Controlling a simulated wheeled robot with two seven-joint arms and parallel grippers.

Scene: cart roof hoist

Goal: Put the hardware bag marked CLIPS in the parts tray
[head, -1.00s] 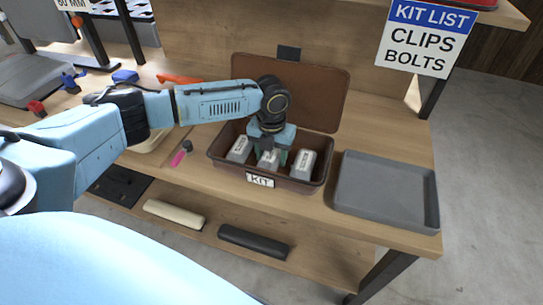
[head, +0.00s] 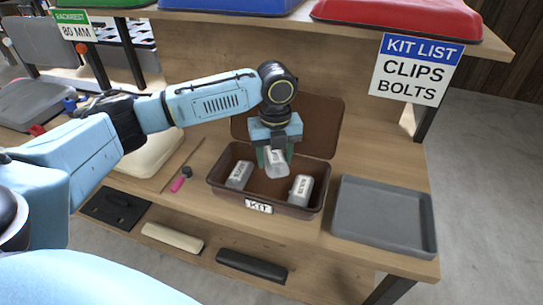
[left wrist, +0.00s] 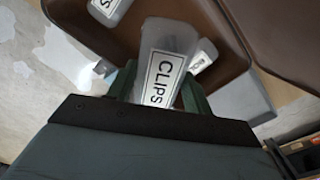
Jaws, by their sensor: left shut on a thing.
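My left gripper (head: 276,158) is shut on a whitish bag (head: 277,167) and holds it above the brown kit box. In the left wrist view the label on this bag (left wrist: 163,76) reads CLIPS, and it sits between the green fingers. Two similar bags stay in the kit box (head: 228,192), one at the left (head: 239,175) and one at the right (head: 301,190). The right one's label seems to read BOLTS; the left one's is too small to read. The grey parts tray (head: 384,240) lies empty on the bench to the right of the box. My right gripper is not in view.
The kit box's lid (head: 318,125) stands open behind it. A sign (head: 417,70) lists CLIPS and BOLTS above the tray's back. A pink-handled tool (head: 178,184) lies left of the box. Bench top between box and tray is clear.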

